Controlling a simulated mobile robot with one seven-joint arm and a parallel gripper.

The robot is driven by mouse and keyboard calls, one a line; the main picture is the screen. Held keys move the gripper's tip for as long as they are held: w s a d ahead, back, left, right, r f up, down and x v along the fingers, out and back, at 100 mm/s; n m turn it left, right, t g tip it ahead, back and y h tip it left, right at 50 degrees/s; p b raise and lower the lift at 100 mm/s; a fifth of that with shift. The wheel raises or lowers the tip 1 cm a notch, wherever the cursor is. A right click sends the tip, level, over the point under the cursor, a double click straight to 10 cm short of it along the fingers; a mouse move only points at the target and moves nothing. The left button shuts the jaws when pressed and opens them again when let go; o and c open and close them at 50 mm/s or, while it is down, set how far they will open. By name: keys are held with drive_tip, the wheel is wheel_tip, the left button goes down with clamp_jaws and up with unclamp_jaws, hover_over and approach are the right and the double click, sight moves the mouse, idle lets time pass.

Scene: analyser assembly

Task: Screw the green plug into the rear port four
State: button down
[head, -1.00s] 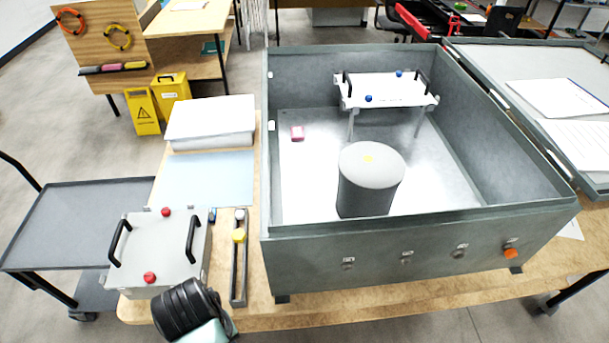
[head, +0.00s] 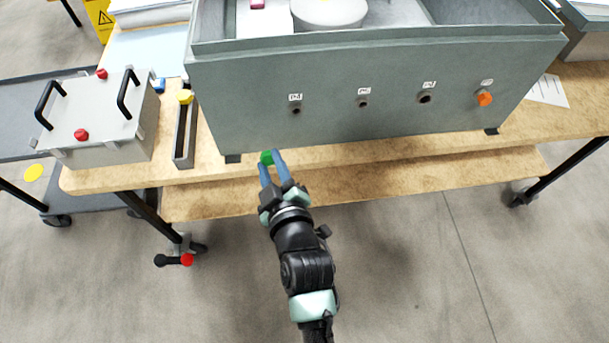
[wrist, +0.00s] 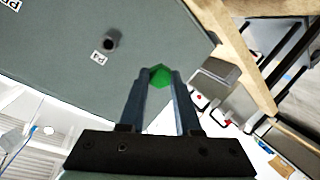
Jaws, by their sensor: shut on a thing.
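The green plug (head: 266,157) is held between the blue fingertips of my gripper (head: 272,163), in front of the lower left part of the grey case (head: 380,72). In the wrist view the green plug (wrist: 160,76) sits between the two fingertips, apart from the port. Port four (head: 296,110) is the leftmost hole in the case's near wall, under a label that seems to read P4, and it is empty. In the wrist view this port (wrist: 111,40) lies above and left of the plug.
Two more empty ports (head: 363,102) are to the right, then an orange plug (head: 484,98) in the far right one. A narrow rack (head: 186,135) with a yellow plug (head: 184,96) and a grey lidded box (head: 108,118) stand left of the case. The floor in front is clear.

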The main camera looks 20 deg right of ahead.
drive_tip(key=s+d+m+t+h+b, duration=0.2)
drive_tip(key=s+d+h+b, duration=0.1)
drive_tip(key=d, duration=0.2)
drive_tip(key=w+d+n+b, duration=0.1)
drive_tip(key=w+n+b, duration=0.1)
drive_tip(key=n, duration=0.5)
drive_tip(key=w+d+n+b, duration=0.1)
drive_tip(key=w+n+b, duration=0.2)
drive_tip(key=n, duration=0.5)
drive_tip(key=w+r+n+b, duration=0.1)
drive_tip(key=n+b, duration=0.3)
drive_tip(key=n, duration=0.4)
drive_tip(key=shift+w+d+t+b, duration=0.3)
drive_tip(key=shift+w+d+b, duration=0.1)
drive_tip(key=shift+w, duration=0.35)
drive_tip(key=shift+r, duration=0.15)
drive_tip(key=shift+w+d+b, duration=0.25)
drive_tip(key=shift+w+b, duration=0.2)
drive_tip(key=shift+w, duration=0.25)
idle(1.4)
